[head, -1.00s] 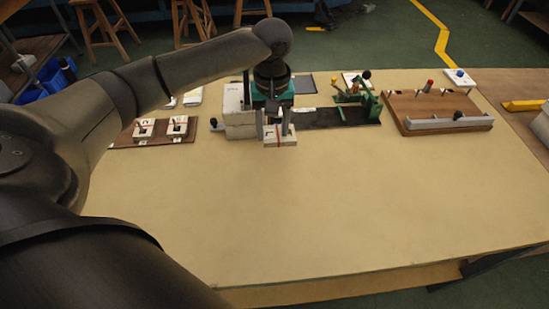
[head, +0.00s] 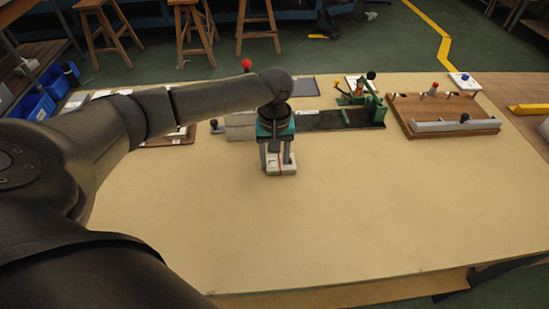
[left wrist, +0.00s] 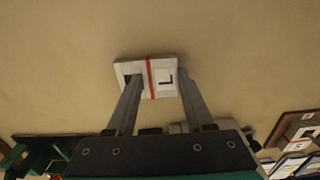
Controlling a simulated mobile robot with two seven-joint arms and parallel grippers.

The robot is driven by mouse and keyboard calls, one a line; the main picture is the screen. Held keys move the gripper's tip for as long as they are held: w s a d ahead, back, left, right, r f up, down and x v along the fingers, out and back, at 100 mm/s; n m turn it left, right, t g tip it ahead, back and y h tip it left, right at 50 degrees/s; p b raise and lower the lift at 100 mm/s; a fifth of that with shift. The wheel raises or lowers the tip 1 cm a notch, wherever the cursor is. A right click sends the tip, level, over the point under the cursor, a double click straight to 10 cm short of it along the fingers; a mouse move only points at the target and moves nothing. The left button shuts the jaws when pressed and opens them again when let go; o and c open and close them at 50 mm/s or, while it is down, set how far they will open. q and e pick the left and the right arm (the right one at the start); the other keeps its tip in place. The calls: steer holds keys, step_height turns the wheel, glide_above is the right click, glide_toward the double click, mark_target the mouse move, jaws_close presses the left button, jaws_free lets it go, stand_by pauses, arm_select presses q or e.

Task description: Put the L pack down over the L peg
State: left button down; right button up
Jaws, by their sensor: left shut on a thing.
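The L pack (head: 283,171) is a flat white pack with a red band. My left gripper (head: 277,164) is shut on it, pointing down. It is over bare tan table, in front of the grey block; I cannot tell how high. In the left wrist view the pack (left wrist: 164,82) lies flat between my fingertips, its black L facing the camera. A brown board (head: 160,142) at the left is mostly hidden behind my left arm; its corner shows at the right of the left wrist view (left wrist: 284,127). I cannot make out an L peg. My right gripper is out of view.
Behind my left gripper stand a grey block (head: 239,126) and a red knob (head: 246,64). A green clamp device (head: 372,112) stands right of it. A wooden board with a grey bar (head: 440,126) lies farther right. The front and middle table is clear.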

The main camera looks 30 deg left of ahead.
arm_select(q)
steer(key=shift+f, duration=0.1)
steer(key=shift+c, duration=2.3)
jaws_free()
steer(key=shift+o, duration=0.9)
